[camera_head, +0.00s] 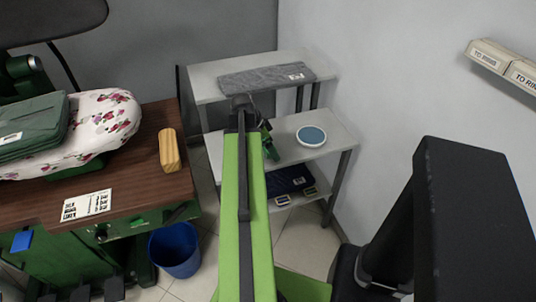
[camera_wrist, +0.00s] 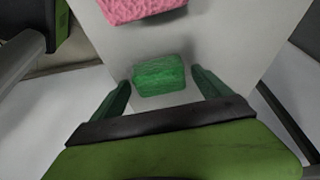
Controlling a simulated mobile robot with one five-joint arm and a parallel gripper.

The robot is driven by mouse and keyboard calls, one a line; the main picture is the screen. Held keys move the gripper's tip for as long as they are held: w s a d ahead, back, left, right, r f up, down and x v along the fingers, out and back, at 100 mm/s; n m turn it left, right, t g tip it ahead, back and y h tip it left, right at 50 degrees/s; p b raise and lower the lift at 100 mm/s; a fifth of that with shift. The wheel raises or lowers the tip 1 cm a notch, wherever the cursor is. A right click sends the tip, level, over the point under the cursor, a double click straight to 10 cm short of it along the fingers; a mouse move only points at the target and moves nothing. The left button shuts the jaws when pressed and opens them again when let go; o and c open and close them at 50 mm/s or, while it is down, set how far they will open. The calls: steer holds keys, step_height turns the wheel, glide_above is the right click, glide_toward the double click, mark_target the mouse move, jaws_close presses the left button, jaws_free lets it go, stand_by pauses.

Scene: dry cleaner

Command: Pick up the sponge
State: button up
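A green, rough-textured block that looks like a sponge (camera_wrist: 160,76) lies on a pale shelf surface in the wrist view. My gripper (camera_wrist: 161,82) is open, with one green finger on each side of the block and visible gaps between. In the head view my gripper (camera_head: 269,146) is over the middle shelf (camera_head: 325,165), partly hidden behind my green arm. The green block cannot be made out there. A pink textured piece (camera_wrist: 140,9), also sponge-like, lies beyond the green block at the top of the wrist view.
A grey folded cloth (camera_head: 265,78) lies on the top shelf. A round blue-topped dish (camera_head: 311,136) is on the middle shelf, right of my gripper. Left is a brown table (camera_head: 140,180) with a yellow block (camera_head: 169,150). A blue bin (camera_head: 175,250) stands on the floor.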

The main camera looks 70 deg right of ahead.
steer(key=c, duration=1.3)
step_height(320, 180, up, 10)
steer(key=p, duration=1)
